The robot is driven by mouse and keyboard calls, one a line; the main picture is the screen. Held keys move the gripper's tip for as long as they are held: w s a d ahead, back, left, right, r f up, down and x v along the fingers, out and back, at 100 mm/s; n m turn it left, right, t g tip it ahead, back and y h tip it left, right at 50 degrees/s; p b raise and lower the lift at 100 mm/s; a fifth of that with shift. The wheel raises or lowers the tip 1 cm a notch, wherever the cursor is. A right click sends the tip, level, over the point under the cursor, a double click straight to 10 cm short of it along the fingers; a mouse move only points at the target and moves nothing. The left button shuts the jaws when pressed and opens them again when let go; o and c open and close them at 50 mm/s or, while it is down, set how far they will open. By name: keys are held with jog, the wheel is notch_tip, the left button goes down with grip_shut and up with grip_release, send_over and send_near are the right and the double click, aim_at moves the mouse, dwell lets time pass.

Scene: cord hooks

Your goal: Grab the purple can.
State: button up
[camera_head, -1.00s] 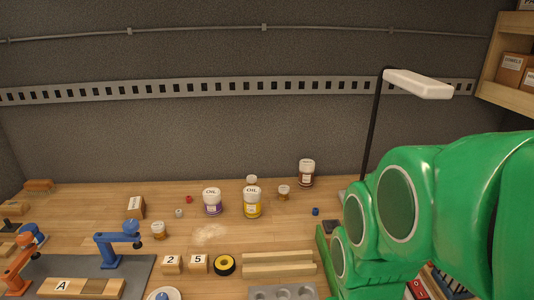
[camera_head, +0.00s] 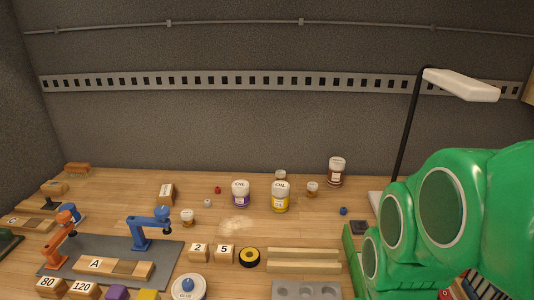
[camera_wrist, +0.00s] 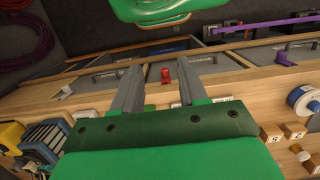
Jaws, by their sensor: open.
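The purple can (camera_head: 241,194) stands upright on the wooden table, with a white lid, a white label and a purple band. A yellow can (camera_head: 280,197) of the same shape stands just to its right, with a narrow gap between them. My gripper (camera_wrist: 158,83) shows in the wrist view with its two grey fingers apart and nothing held between them. The purple can cannot be made out in the wrist view. In the head view my green arm fills the right side, and the gripper itself is not seen there.
A brown jar (camera_head: 336,172) and a small jar (camera_head: 312,189) stand right of the cans. Number blocks (camera_head: 224,254), a tape roll (camera_head: 249,257) and wooden bars (camera_head: 303,254) lie in front. A black lamp (camera_head: 408,130) stands at the right. A pale powder patch (camera_head: 236,226) lies before the can.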

dwell(0.4)
jog(key=o, duration=1)
jog(key=shift+c, duration=0.2)
jog(key=shift+w, duration=0.1)
